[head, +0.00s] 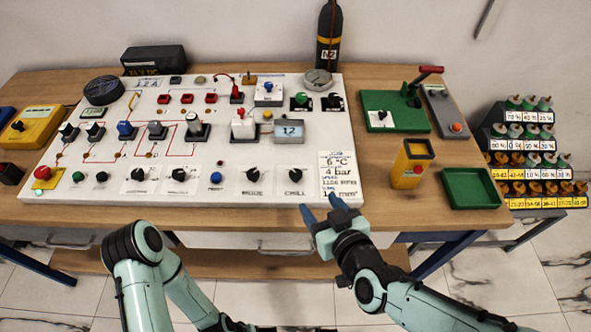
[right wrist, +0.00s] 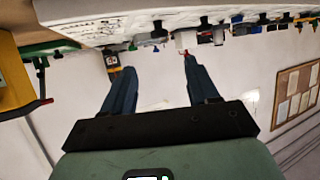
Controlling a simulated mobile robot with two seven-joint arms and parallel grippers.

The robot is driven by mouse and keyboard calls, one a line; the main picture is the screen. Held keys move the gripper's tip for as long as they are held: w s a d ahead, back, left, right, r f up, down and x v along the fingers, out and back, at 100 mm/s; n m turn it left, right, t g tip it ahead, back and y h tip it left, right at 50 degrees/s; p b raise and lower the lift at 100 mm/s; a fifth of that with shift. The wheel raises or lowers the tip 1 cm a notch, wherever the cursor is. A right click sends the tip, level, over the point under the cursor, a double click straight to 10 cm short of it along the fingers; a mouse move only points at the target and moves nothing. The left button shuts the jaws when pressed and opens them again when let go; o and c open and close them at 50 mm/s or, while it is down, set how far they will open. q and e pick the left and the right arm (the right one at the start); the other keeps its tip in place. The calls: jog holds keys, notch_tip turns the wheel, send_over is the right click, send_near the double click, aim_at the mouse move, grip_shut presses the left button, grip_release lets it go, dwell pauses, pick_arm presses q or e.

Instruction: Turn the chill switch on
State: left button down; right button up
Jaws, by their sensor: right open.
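The chill switch (head: 295,175) is a black rotary knob on a white square, at the front edge of the white panel (head: 270,205), with "CHILL" printed below it. Its pointer direction is too small to read. My right gripper (head: 320,203) is open and empty, just in front of the panel's edge, below and right of the knob and apart from it. In the right wrist view its two blue fingers (right wrist: 163,85) are spread, with the panel upside down above them; I cannot pick out the chill knob there. My left arm shows at lower left; its gripper is out of view.
A similar black knob (head: 252,174) sits just left of the chill switch, and a printed readings card (head: 339,175) just right. A grey display box (head: 289,130) stands behind. A yellow bin (head: 411,165) and green tray (head: 470,188) stand on the table to the right.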

aim_at(297, 176)
jog(key=p+x, duration=0.2)
jog(key=x, duration=1)
jog(key=shift+w+f, duration=0.25)
jog(key=shift+w, duration=0.05)
jog(key=c, duration=1)
